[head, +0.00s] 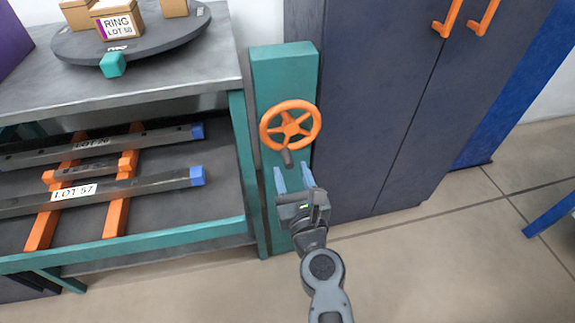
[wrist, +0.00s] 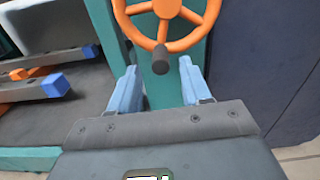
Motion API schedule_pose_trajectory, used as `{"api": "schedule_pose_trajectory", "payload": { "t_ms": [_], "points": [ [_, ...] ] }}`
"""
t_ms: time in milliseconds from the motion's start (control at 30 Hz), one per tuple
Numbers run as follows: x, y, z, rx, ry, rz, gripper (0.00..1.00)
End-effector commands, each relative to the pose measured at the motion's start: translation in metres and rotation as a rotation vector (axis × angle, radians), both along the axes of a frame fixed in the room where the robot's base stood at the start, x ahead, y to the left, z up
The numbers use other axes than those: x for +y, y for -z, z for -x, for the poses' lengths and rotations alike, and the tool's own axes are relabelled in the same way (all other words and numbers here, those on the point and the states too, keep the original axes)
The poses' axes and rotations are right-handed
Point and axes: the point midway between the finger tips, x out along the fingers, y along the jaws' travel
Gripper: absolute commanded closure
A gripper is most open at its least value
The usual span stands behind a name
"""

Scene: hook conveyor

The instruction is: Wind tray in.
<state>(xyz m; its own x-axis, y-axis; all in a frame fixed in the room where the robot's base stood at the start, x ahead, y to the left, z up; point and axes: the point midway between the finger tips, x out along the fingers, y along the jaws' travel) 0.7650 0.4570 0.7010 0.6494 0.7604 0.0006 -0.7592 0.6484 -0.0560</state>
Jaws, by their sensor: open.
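An orange handwheel (head: 291,125) with spokes is mounted on a teal post (head: 283,62). A dark grey crank knob (head: 287,157) sticks out from the wheel's lower rim. In the wrist view the handwheel (wrist: 166,12) is at the top and the knob (wrist: 161,60) is below its rim. My gripper (head: 293,174) is open and empty, just below the knob. In the wrist view its two light blue fingers (wrist: 157,80) are on either side of the knob's line, and the knob is beyond them, apart from both. No part is labelled as the tray.
Left of the post, a teal-framed bench has a lower shelf (head: 170,222) with grey bars (head: 130,188) on orange supports, one marked LOT 57. A round turntable (head: 160,42) with boxes stands on top. A dark cabinet (head: 365,110) stands close on the right. The floor (head: 440,260) in front is clear.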

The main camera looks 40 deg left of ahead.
Motion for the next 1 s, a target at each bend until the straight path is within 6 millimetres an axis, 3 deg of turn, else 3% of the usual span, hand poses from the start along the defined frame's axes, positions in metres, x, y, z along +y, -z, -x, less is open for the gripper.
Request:
{"api": "schedule_pose_trajectory", "payload": {
  "t_ms": [233,633,1000],
  "points": [
    [0.022,0.001,-0.019,0.000,0.001,-0.001,0.52],
    [0.026,0.000,-0.023,0.002,0.000,-0.001,0.53],
    [0.026,0.000,-0.023,0.002,0.000,-0.001,0.89]
  ]
}}
